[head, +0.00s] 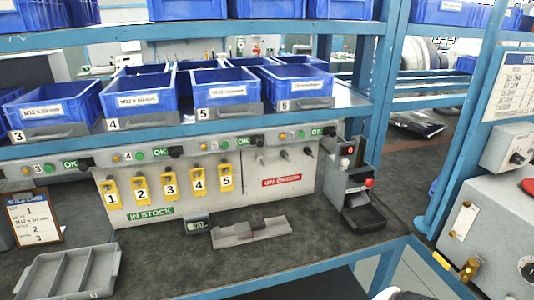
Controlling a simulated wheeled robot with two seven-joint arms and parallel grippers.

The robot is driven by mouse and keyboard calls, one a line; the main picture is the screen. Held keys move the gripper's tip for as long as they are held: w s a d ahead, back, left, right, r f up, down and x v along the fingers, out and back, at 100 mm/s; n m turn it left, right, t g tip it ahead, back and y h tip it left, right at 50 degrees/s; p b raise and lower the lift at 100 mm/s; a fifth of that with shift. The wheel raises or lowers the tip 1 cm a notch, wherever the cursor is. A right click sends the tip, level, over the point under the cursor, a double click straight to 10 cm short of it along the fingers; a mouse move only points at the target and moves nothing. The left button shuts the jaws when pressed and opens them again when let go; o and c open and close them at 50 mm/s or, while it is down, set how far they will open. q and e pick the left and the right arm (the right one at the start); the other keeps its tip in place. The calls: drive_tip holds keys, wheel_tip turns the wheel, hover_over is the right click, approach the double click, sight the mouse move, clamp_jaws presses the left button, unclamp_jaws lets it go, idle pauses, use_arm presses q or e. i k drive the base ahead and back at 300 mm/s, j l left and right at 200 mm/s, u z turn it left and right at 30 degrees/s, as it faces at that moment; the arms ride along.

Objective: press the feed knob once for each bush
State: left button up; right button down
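A grey dispenser-like unit (340,180) stands at the right end of the bench. It has a black panel with a small lit red display (347,149), too small to read surely. A red-topped knob (369,183) sticks out on its front, and I take it to be the feed knob. A black tray (364,220) sits below the knob; I cannot make out any bush in it. Neither gripper shows clearly. A white rounded piece at the bottom edge may be part of my arm.
A clipboard (34,219) with a numbered list and a grey divided tray (70,272) are at the left. Numbered yellow tags (169,184) hang on the back panel (245,195). A grey plate (250,231) lies mid-bench. Blue bins (221,88) line the shelf. A grey cabinet (500,225) stands right.

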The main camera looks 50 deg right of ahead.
sight(368, 178)
drive_tip(key=z, duration=2.15)
